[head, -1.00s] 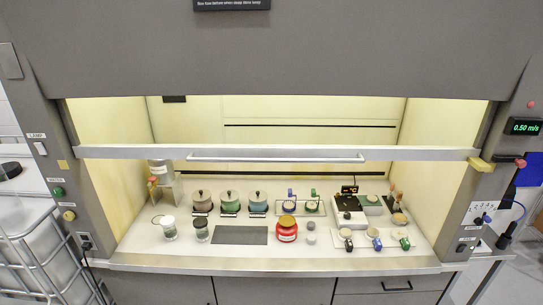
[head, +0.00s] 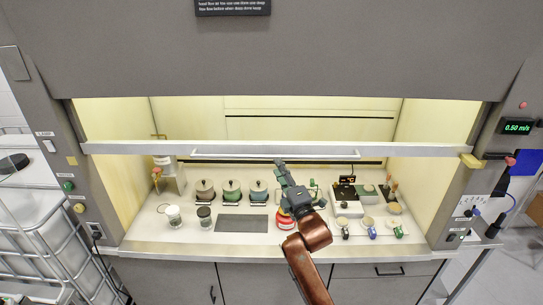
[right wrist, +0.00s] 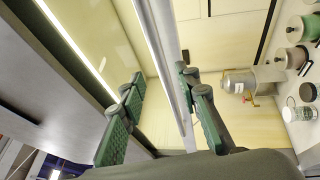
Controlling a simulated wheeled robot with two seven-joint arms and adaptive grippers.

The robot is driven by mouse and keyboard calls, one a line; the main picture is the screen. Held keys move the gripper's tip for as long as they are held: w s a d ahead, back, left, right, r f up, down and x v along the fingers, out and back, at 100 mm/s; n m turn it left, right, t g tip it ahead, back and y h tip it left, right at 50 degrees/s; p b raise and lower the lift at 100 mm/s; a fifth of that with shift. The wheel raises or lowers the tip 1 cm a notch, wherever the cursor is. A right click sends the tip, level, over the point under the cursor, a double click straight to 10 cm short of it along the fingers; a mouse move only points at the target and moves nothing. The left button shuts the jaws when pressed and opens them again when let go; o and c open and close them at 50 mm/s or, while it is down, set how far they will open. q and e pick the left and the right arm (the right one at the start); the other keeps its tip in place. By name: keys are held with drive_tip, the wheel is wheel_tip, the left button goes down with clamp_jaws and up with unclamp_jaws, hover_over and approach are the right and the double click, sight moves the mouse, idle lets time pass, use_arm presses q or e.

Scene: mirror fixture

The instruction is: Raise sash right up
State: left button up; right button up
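The sash is a pale horizontal bar (head: 120,148) across the hood opening, with a long thin handle (head: 225,154) along its front. My left gripper is not in view.
Below the gripper, the hood floor holds several lidded pots (head: 231,190), jars (head: 173,216), a red container (head: 285,219), partly hidden by my arm, and a balance (head: 347,205). A yellow block (head: 473,160) sits at the sash's right end. A display (head: 518,127) reads 0.50 m/s.

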sight(272, 157)
drive_tip(key=p+x, duration=0.1)
drive_tip(key=x, duration=0.6)
drive_tip(key=shift+w+f+p, duration=0.1)
drive_tip(key=shift+p, duration=0.3)
drive_tip(key=shift+c, duration=0.4)
clamp_jaws()
